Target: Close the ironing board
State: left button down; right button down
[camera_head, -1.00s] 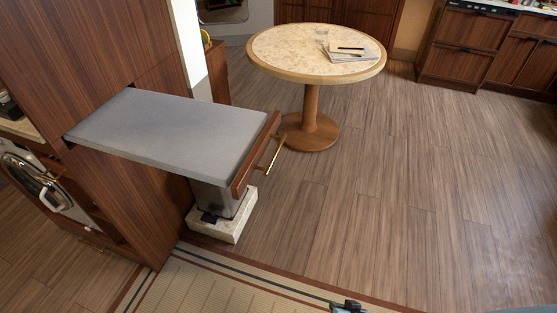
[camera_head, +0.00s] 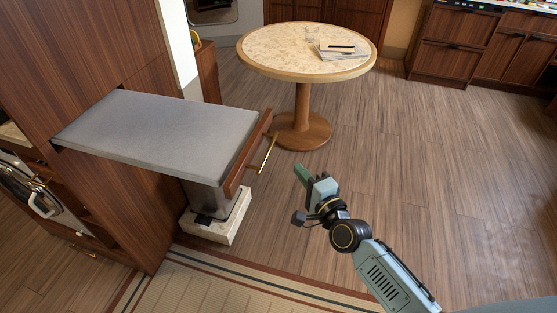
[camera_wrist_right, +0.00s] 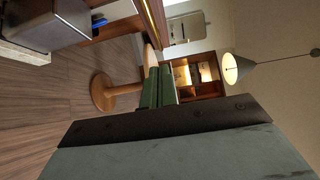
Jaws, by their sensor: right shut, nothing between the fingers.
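The ironing board (camera_head: 165,125) is a grey padded slab sticking out level from a slot in the wooden cabinet. Its free end carries a wooden drawer front (camera_head: 247,152) with a brass bar handle (camera_head: 267,154). My right gripper (camera_head: 301,173) is to the right of the handle, apart from it, shut and empty. In the right wrist view its green fingers (camera_wrist_right: 158,88) are together, and the wooden front with its brass strip (camera_wrist_right: 152,20) shows at the top. My left gripper is not in view.
A metal bin (camera_head: 214,200) on a stone block (camera_head: 213,226) stands under the board's free end. A round table (camera_head: 300,75) with papers and a glass stands behind. The floor to the right is open. A rug (camera_head: 200,290) lies in front.

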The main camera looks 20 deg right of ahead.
jog(key=w+a, duration=0.4)
jog(key=w, duration=0.2)
jog(key=shift+w+a, duration=0.1)
jog(key=shift+w, duration=0.05)
